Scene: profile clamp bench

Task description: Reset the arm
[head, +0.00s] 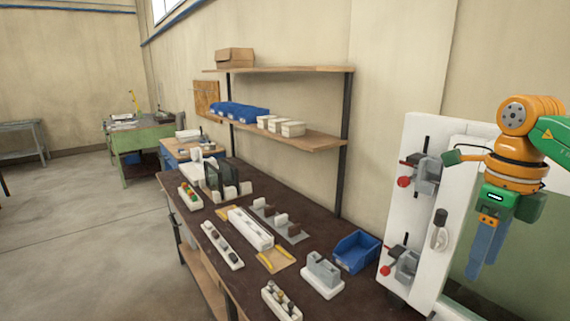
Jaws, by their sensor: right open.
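My right arm (516,150), orange and green, comes in from the right edge. Its gripper (481,262) hangs down with blue fingers, open, and nothing shows between them. It is in front of the white panel and a greenish surface, to the right of the panel's handle (439,230); I cannot tell the distance between them. My left arm and gripper are not in view.
The upright white panel (398,150) carries two grey clamps with red knobs, an upper (425,172) and a lower (404,262). A dark bench (210,210) holds a blue bin (356,251), a grey block (322,270) and small racks. Wall shelves (300,137) hang above it.

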